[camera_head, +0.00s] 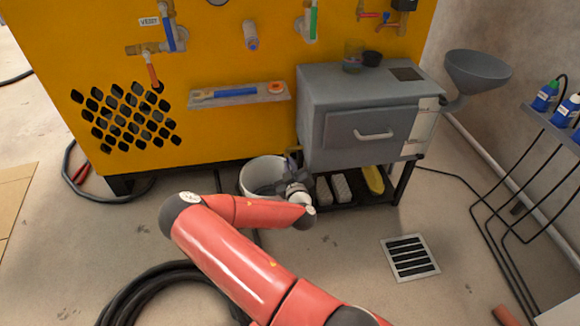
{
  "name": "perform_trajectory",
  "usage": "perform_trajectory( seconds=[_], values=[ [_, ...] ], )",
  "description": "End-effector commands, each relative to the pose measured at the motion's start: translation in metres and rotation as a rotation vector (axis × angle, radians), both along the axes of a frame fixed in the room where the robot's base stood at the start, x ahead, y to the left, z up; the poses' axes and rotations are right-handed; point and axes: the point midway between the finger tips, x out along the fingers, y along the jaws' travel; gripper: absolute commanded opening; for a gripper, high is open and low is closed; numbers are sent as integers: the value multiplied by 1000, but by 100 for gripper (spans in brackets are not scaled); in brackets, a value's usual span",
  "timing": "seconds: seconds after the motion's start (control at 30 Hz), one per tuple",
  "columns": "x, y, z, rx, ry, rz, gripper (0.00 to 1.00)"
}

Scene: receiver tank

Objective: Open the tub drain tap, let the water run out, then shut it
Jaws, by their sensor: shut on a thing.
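A white tub (247,176) stands on the floor against the yellow machine, left of the grey cabinet. My gripper (272,186) reaches in from the right over the tub's rim, its dark jaws in front of the tub's opening. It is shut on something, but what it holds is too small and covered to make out. A small dark and brassy fitting (294,155) shows just above the gripper, by the cabinet's lower left edge. I cannot tell whether this is the drain tap, nor how its handle is turned. The water is not visible.
The grey cabinet (365,108) with a handled drawer stands right of the tub, over a low black shelf holding light blocks and a yellow item (373,180). A funnel (476,70) sticks out at right. A floor grate (410,257) and a black hose coil (165,290) lie nearer.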

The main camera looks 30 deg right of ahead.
Motion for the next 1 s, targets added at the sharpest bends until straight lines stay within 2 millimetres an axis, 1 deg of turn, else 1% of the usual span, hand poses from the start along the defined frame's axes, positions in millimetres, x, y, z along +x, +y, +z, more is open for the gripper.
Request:
perform_trajectory(
  seconds=[0.17, 0.37, 0.57, 1.0],
  values=[
    [0, 0, 0, -13, 4, 0, 0],
    [0, 0, -1, -83, 25, -1, 0],
    [0, 0, -2, -225, 65, -1, 0],
    [0, 0, -3, -623, 181, 0, 0]
  ],
)
